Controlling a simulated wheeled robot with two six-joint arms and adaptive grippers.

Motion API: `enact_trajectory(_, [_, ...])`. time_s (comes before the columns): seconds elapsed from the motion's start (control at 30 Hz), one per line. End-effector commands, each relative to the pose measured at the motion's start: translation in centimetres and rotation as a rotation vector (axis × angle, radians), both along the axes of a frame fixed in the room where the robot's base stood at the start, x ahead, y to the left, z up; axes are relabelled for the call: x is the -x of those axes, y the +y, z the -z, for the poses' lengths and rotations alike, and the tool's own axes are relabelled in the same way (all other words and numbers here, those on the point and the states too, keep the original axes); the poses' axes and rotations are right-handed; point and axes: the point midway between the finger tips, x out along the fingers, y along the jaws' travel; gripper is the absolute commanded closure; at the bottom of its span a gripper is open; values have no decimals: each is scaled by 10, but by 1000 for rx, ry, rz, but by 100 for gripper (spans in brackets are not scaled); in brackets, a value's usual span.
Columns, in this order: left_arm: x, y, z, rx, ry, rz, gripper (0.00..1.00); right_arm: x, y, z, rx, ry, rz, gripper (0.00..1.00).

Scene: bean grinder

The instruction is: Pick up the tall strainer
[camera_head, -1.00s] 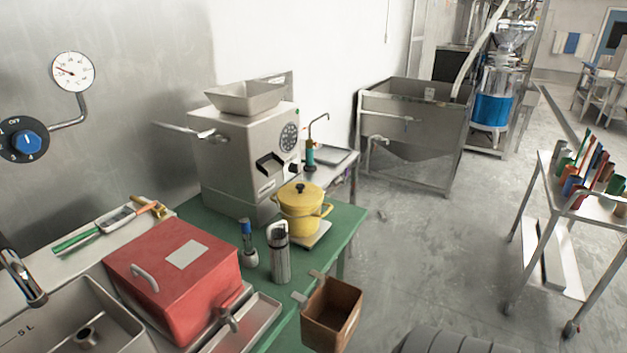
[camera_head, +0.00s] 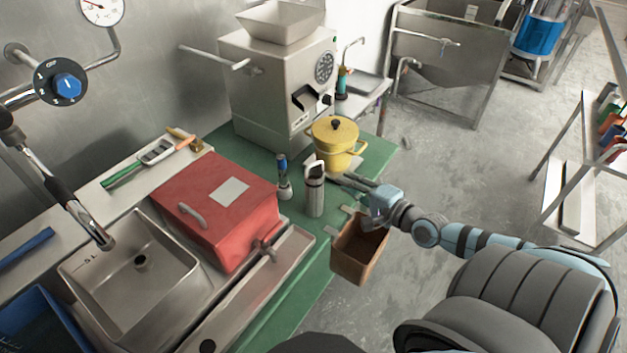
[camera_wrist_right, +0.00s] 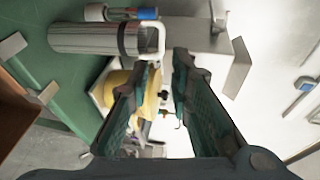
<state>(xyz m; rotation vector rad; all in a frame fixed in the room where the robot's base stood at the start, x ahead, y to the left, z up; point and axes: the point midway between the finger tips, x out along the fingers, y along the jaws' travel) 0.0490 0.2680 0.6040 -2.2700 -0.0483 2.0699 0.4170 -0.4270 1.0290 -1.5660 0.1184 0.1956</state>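A tall silver metal cylinder (camera_head: 314,194) with a white handle and dark band stands upright on the green table; I take it to be the tall strainer. It also shows in the right wrist view (camera_wrist_right: 85,39), lying across the upper left of the picture. My right gripper (camera_head: 352,183) reaches in from the right, just right of the cylinder and apart from it. In the right wrist view my right gripper (camera_wrist_right: 161,62) is open, with nothing between its fingers; the cylinder is outside them. My left gripper is in neither current view.
A yellow pot (camera_head: 334,143) stands behind the cylinder, and a small blue-topped tool (camera_head: 283,179) stands left of it. A red box (camera_head: 218,205) is further left. A brown open bin (camera_head: 356,254) hangs at the table's front edge, under my right gripper. A grinder (camera_head: 278,85) stands behind.

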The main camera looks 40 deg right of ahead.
Motion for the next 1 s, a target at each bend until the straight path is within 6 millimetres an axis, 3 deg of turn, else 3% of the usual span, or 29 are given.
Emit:
enact_trajectory(0.23, [-6,2,32,-2,-11,1,20,-63,6,16,-28,-13,4,81])
enact_trajectory(0.63, [-4,1,59,-2,-8,1,20,-130,6,26,-25,-7,3,81])
enact_trajectory(0.9, [-3,1,59,-2,-6,1,20,-138,7,25,-23,-3,0,81])
enact_trajectory(1.0, [-3,1,59,-2,-6,0,20,-138,7,25,-23,-3,0,97])
